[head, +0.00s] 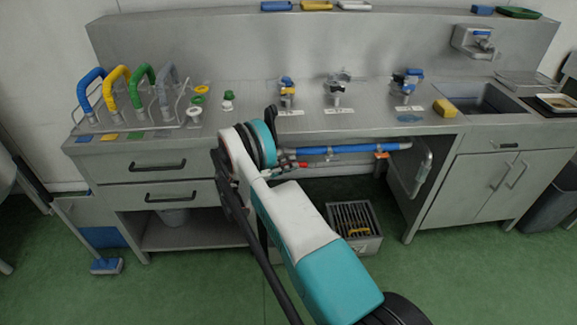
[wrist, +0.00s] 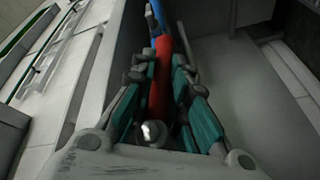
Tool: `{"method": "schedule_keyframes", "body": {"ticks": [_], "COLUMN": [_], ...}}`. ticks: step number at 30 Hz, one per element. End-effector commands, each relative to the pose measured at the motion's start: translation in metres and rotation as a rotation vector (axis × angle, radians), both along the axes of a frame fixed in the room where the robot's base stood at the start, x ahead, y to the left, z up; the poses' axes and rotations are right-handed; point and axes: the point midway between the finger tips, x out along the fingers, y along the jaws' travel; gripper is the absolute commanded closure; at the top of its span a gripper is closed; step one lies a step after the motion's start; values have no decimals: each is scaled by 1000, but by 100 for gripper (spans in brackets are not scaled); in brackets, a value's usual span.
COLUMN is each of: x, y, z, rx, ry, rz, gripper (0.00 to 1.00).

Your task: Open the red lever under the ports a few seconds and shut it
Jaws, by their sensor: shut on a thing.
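The red lever (wrist: 162,75) runs lengthwise between my gripper's teal-padded fingers (wrist: 160,82) in the wrist view, with a finger on each side. My gripper is shut on it. In the head view a small bit of red lever (head: 303,165) shows under the counter, just right of my wrist, at the left part of the blue pipe (head: 345,149). My arm hides most of the gripper there. The ports (head: 336,92) stand on the counter above the pipe, with labels in front. The lever's exact angle is hard to tell.
A drain crate with a grate (head: 355,226) stands on the green floor below the pipe. A drawer unit (head: 160,182) is left of the open bay, and a cabinet (head: 480,185) is right of it. An open panel (head: 411,172) hangs at the bay's right side.

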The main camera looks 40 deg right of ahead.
Motion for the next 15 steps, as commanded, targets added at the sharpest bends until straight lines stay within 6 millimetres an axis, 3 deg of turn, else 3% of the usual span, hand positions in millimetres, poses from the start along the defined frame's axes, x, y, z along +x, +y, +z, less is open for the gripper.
{"method": "schedule_keyframes", "body": {"ticks": [11,12,14,15], "x": [1,1,1,1], "y": [0,0,0,0], "z": [1,1,1,1], "rx": [-3,-3,-3,-3], "ry": [2,2,2,2], "rz": [2,2,2,2], "gripper": [100,78,65,65]}}
